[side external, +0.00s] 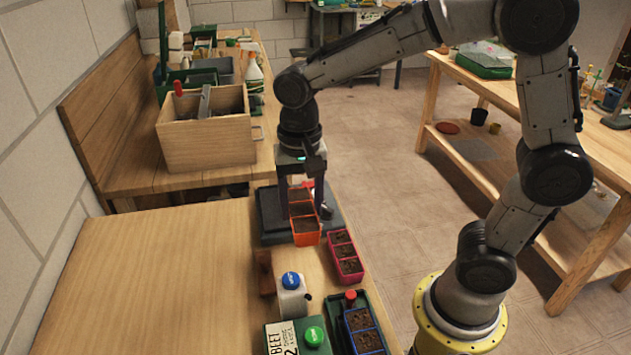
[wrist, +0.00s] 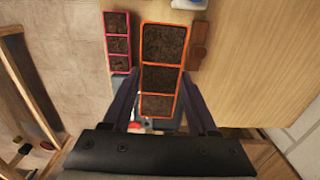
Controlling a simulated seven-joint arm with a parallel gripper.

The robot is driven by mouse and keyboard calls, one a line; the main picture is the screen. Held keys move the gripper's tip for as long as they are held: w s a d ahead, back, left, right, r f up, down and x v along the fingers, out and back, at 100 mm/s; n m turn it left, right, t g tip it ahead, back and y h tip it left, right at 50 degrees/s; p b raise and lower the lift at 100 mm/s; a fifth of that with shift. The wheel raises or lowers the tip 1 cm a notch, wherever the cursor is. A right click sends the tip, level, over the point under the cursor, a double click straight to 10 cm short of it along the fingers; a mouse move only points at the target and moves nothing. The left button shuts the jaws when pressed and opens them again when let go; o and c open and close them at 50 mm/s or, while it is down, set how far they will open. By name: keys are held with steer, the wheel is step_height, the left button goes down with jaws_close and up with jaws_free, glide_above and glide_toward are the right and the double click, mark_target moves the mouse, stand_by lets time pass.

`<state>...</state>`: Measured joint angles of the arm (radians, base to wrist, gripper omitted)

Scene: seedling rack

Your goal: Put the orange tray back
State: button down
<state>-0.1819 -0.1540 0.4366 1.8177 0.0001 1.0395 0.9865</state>
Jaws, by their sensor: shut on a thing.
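The orange tray (side external: 306,232) is a narrow row of three soil-filled cells. My gripper (side external: 305,212) is shut across the tray, with one finger on each long side. In the wrist view the orange tray (wrist: 163,78) runs lengthwise between the fingers of my gripper (wrist: 160,100). It looks larger there than the pink tray, so it seems raised. In the side view it is over or just in front of a dark grey base (side external: 272,228); the gap beneath it cannot be judged.
A pink tray (side external: 346,257) stands close on the right. A blue tray (side external: 364,330) sits in a dark green holder at the front. A blue-capped white container (side external: 292,296) and a green BEET box (side external: 298,337) stand nearby. The wooden tabletop (side external: 165,280) on the left is clear.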

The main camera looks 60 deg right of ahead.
steer(key=shift+a+f, duration=0.3)
steer(key=shift+f, duration=5.6)
steer(key=shift+f, duration=0.55)
steer(key=shift+c, duration=0.5)
jaws_free()
